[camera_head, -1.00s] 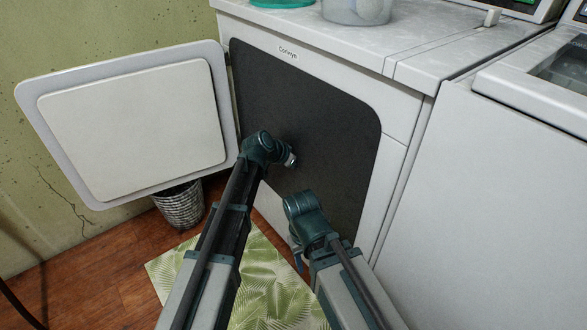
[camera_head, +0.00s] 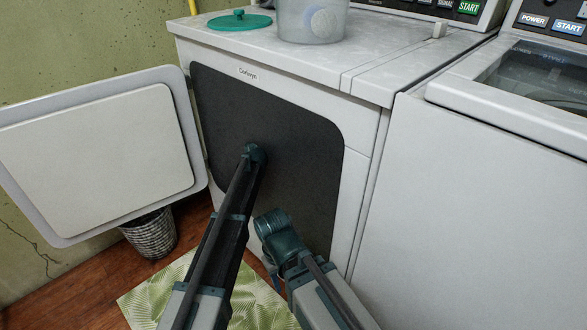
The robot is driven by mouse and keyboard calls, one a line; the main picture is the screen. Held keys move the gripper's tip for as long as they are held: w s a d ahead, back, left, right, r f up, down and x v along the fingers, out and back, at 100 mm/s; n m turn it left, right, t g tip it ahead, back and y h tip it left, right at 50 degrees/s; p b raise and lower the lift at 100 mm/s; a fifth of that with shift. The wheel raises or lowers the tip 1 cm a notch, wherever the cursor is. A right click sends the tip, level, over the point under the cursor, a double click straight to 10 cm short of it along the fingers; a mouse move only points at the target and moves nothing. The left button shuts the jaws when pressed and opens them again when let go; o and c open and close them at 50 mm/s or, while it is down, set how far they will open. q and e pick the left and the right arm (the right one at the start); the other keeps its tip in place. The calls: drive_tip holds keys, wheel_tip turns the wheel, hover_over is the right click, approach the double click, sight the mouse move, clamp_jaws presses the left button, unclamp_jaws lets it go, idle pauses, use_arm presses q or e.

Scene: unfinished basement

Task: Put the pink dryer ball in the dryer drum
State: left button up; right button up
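The dryer (camera_head: 362,138) stands ahead with its white door (camera_head: 100,150) swung open to the left. Its front opening (camera_head: 300,150) is dark, and no drum detail shows inside. No pink dryer ball can be made out. A clear container (camera_head: 290,20) on the dryer top holds a pale, bluish-white round thing (camera_head: 323,23). My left arm reaches up to the dark opening, and its wrist hides the gripper. My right arm is bent lower, in front of the opening's lower right part. Its gripper is hidden behind the wrist, so what either holds cannot be seen.
A teal lid with a knob (camera_head: 239,20) lies left of the container. A washer (camera_head: 450,170) stands close on the right. A wicker basket (camera_head: 150,235) is under the open door. A green leaf-patterned mat (camera_head: 150,297) lies on the wooden floor.

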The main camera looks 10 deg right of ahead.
use_arm(q)
drive_tip(key=shift+d, duration=0.1)
drive_tip(key=o, duration=1)
drive_tip(key=shift+o, duration=0.2)
drive_tip(key=shift+r, duration=0.1)
drive_tip(key=p+v, duration=0.9)
drive_tip(key=v, duration=0.4)
drive_tip(key=shift+a+r, duration=0.2)
drive_tip(key=shift+a, duration=0.05)
drive_tip(key=shift+s, duration=0.1)
